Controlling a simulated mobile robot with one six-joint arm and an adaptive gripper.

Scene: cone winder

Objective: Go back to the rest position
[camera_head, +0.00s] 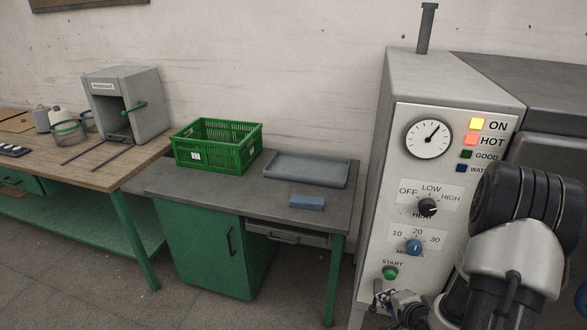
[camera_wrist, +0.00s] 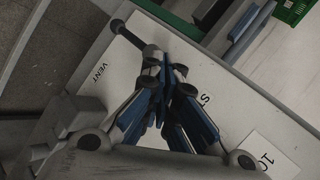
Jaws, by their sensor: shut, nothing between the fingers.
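My gripper (camera_head: 384,299) is at the lower front of the grey machine (camera_head: 395,150), just below the green START button (camera_head: 390,273). In the wrist view its blue-sided fingers (camera_wrist: 168,74) are shut together with nothing between them. They are in front of the white panel, near a dark lever with a round end (camera_wrist: 126,32) beside the VENT label. Whether the fingertips touch the lever or panel I cannot tell. The START lettering is partly hidden by the fingers in the wrist view.
On the panel are a dial gauge (camera_head: 429,139), a black heat knob (camera_head: 428,207) and a blue minutes knob (camera_head: 413,247). ON and HOT lamps glow. The left table carries a green crate (camera_head: 240,159), a grey tray (camera_head: 345,178) and a blue block (camera_head: 307,202). Floor shows in front.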

